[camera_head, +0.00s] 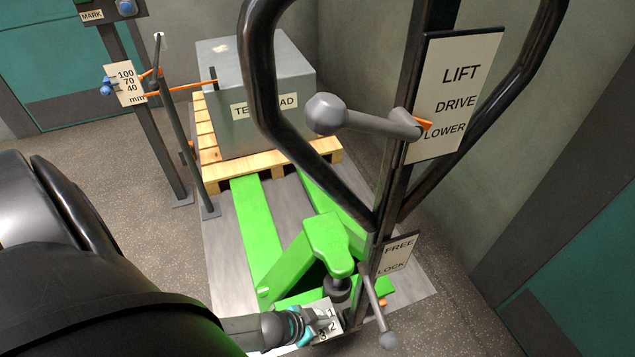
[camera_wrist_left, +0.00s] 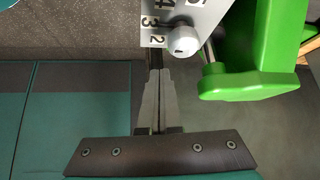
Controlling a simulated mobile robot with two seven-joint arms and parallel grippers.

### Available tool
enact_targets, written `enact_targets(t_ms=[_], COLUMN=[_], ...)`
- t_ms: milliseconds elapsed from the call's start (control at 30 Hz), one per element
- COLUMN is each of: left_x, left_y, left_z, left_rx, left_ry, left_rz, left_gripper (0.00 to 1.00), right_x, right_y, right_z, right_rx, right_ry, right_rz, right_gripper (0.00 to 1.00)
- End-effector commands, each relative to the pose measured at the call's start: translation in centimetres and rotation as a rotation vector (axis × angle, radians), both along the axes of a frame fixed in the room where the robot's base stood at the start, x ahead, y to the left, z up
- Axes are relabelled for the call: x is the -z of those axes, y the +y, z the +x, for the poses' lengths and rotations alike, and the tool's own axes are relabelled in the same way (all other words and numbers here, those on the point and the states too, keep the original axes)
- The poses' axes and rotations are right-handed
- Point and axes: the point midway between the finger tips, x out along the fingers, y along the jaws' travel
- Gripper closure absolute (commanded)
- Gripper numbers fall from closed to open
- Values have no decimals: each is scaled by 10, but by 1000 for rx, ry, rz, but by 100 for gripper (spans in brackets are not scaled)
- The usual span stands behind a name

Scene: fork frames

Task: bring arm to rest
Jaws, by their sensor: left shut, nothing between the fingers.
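My left arm comes in from the left of the head view. My left gripper (camera_head: 322,322) is down by a small white number plate (camera_head: 331,312) low on the green pallet truck (camera_head: 258,235). In the left wrist view, my left gripper's fingers (camera_wrist_left: 157,75) are together with nothing between them. Their tips point at the lower edge of the number plate (camera_wrist_left: 190,14), just left of its round grey knob (camera_wrist_left: 182,40). I cannot tell whether they touch it. My right gripper is not in view.
The truck's black handle frame (camera_head: 262,80) rises close by, with a lift/drive/lower lever (camera_head: 360,122) and a free/lock lever (camera_head: 375,305). A grey load box (camera_head: 280,85) sits on a wooden pallet (camera_head: 207,150). A height gauge post (camera_head: 150,110) stands left of it.

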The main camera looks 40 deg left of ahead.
Motion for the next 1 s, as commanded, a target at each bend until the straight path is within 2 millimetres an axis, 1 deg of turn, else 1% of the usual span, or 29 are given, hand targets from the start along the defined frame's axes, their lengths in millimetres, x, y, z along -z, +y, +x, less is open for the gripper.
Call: enact_targets(t_ms=[100, 300, 567, 667, 767, 833, 867, 900, 967, 1000], left_x=[-5, -8, -8, -2, 16, 34, 42, 51, 64, 71], left_y=[1, 2, 2, 6, 21, 33, 37, 41, 44, 45], left_z=[-1, -2, -2, -7, -26, -49, -61, -78, -106, -123], left_rx=[0, 0, -1, -15, -54, -87, -100, -116, -133, -142], left_ry=[0, 0, 1, 18, 72, 136, 168, 212, 279, 322], left_rz=[0, 0, 1, 17, 67, 109, 129, 149, 174, 186], left_gripper=[100, 100, 100, 100, 100, 100, 100, 100, 100, 100], right_x=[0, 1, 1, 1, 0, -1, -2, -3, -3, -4], right_y=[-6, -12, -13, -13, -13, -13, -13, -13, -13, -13], right_z=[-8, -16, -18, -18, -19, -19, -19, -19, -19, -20], right_rx=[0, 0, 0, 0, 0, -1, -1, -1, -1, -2], right_ry=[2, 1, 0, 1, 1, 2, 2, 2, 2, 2], right_rz=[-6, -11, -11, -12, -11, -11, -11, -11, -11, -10], right_gripper=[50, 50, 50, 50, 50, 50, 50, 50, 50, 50])
